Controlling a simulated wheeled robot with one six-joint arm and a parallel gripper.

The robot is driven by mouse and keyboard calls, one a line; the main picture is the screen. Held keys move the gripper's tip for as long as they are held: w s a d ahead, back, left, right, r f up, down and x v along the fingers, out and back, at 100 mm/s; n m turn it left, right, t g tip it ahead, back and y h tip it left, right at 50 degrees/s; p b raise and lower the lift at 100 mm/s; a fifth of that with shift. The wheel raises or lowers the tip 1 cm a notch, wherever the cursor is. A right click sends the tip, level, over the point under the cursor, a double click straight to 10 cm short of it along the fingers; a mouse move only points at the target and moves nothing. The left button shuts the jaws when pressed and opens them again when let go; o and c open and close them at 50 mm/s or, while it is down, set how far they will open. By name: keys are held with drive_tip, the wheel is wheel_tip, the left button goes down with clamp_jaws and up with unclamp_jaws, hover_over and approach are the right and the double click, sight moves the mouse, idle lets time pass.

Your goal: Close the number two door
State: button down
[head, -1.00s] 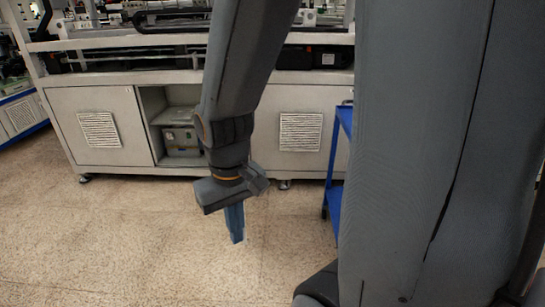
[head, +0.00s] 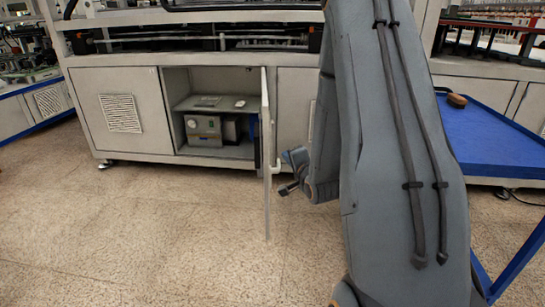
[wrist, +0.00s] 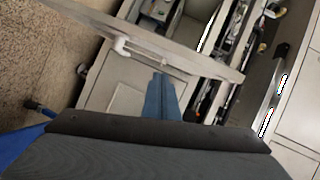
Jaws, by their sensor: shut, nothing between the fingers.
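The open cabinet door (head: 266,150) stands out from the cabinet front, seen nearly edge-on, at the right side of an open compartment. No number is readable on it. Its white bar handle (head: 279,168) is on the right face. My gripper (head: 296,158) is just right of the door, partly hidden by my arm. In the wrist view the blue fingers (wrist: 161,98) are together and empty, pointing toward the door panel (wrist: 185,52) and its white handle (wrist: 124,46). I cannot tell whether they touch it.
The compartment holds a grey box unit (head: 203,130) and a shelf (head: 215,104) with small items. A closed vented panel (head: 122,113) is at left. A blue cart (head: 478,138) stands at right. The floor (head: 150,230) in front is clear.

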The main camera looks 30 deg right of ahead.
drive_tip(key=w+m+t+b, duration=0.2)
drive_tip(key=w+b, duration=0.1)
drive_tip(key=w, duration=0.8)
drive_tip(key=shift+w+d+f+m+h, duration=0.2)
drive_tip(key=shift+d+f+m+h, duration=0.2)
drive_tip(key=shift+f, duration=0.05)
drive_tip(key=shift+a, duration=0.1)
